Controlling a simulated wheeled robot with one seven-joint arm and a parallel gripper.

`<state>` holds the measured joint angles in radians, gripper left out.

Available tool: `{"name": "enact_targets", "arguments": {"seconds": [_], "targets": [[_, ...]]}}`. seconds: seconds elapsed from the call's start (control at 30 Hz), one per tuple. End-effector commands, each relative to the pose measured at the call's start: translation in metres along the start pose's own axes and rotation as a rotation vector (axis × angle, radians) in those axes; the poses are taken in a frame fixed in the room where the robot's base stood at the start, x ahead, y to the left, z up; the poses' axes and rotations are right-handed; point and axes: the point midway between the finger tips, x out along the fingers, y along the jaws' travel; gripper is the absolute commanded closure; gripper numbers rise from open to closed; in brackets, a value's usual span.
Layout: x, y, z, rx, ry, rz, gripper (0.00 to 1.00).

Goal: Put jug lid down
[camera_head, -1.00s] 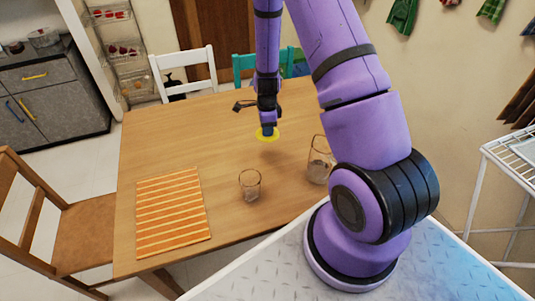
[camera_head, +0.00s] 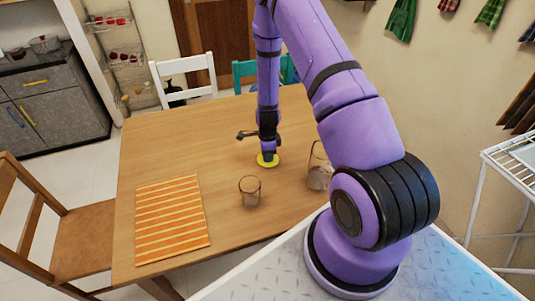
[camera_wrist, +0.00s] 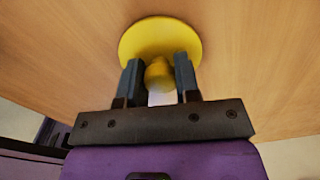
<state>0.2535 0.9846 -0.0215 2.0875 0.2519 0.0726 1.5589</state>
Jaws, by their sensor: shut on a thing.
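The jug lid is a yellow disc (camera_head: 268,161) with a round knob, and it also fills the upper middle of the wrist view (camera_wrist: 142,38). My gripper (camera_head: 268,153) is shut on the lid's knob, with one finger on each side of it in the wrist view (camera_wrist: 160,75). The lid is flat and at or very near the tabletop; I cannot tell whether it touches. A clear glass jug (camera_head: 319,174) stands to the right of the lid, partly hidden behind my arm.
A small drinking glass (camera_head: 250,191) stands in front of the lid, slightly left. An orange striped mat (camera_head: 170,220) lies at the table's left. The wooden table (camera_head: 190,135) is clear behind the mat. Chairs stand at the left (camera_head: 80,235) and back (camera_head: 185,75).

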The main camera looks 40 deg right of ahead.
Motion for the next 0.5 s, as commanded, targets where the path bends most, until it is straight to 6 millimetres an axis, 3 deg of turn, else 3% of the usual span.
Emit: {"name": "enact_targets", "arguments": {"seconds": [0.3,0.33,0.4,0.5], "targets": [[0.0028,-0.0002,0.0003,0.001,0.0,0.0,0.93],[0.0023,-0.0003,0.0003,0.001,0.0,-0.001,0.63],[0.0022,-0.0003,0.0003,0.001,0.0,-0.001,0.47],[0.0022,-0.0002,0.0003,0.0,0.0,-0.001,0.44]]}}
